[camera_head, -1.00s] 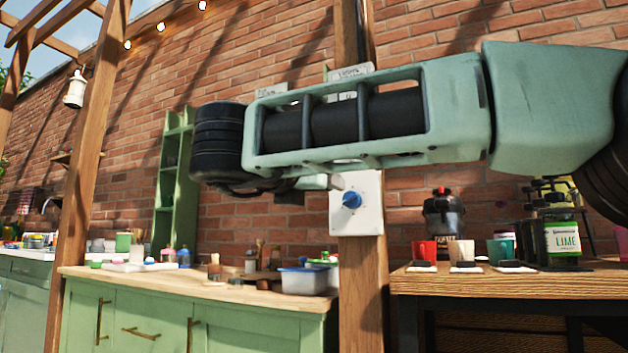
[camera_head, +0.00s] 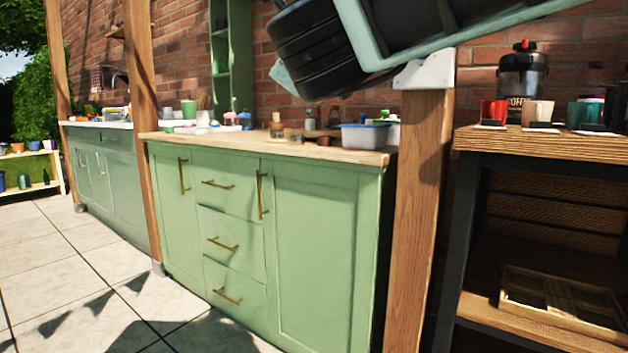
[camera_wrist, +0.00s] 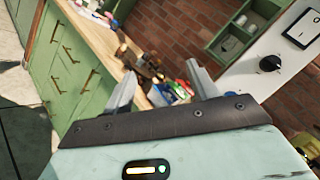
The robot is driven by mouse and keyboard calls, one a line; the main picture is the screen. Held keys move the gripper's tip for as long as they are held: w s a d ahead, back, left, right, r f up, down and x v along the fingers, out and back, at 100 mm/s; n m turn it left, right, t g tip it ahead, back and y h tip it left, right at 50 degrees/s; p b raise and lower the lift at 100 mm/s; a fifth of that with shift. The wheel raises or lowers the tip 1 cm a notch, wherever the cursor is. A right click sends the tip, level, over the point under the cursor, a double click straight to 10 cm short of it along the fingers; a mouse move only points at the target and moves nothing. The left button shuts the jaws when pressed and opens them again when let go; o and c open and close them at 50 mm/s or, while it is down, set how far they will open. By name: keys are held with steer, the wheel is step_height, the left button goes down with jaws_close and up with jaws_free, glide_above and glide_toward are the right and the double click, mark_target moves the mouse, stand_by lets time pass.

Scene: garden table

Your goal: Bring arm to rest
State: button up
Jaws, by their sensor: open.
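My gripper (camera_wrist: 163,92) shows in the wrist view with its two grey fingers apart and nothing between them. Beyond the fingers are the wooden counter top (camera_wrist: 95,32) with small items on it and the brick wall. In the head view my arm crosses the upper right, in front of the brick wall. The gripper's fingers are not clearly seen there. A white plate with a dark knob (camera_wrist: 270,64) lies beyond the right finger in the wrist view.
A green cabinet (camera_head: 322,240) with drawers stands below the arm. A blue-white tub (camera_head: 364,137) sits on its counter. A wooden post (camera_head: 418,210) separates it from a shelf table (camera_head: 560,144) with cups (camera_head: 538,112) and a coffee dispenser (camera_head: 524,80). Paved floor (camera_head: 70,265) at left is clear.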

steer(key=s+a+f+n+g+y, duration=0.1)
steer(key=s+f+n+g+y, duration=0.1)
steer(key=s+f+n+g, duration=0.4)
steer(key=s+a+f+n+g+y, duration=0.1)
steer(key=s+f+n+g+y, duration=0.15)
steer(key=f+n, duration=0.7)
steer(key=s+a+f+n+g+y, duration=0.15)
steer(key=s+f+n+g, duration=0.25)
steer(key=f+n, duration=0.4)
steer(key=s+d+f+n+g+h+p, duration=0.2)
steer(key=s+d+f+n+g+h, duration=0.55)
steer(key=s+d+f, duration=1)
step_height(320, 180, up, 39)
steer(key=d+n+p, duration=0.1)
steer(key=p, duration=3.6)
steer(key=shift+p, duration=0.35)
steer(key=shift+f, duration=0.15)
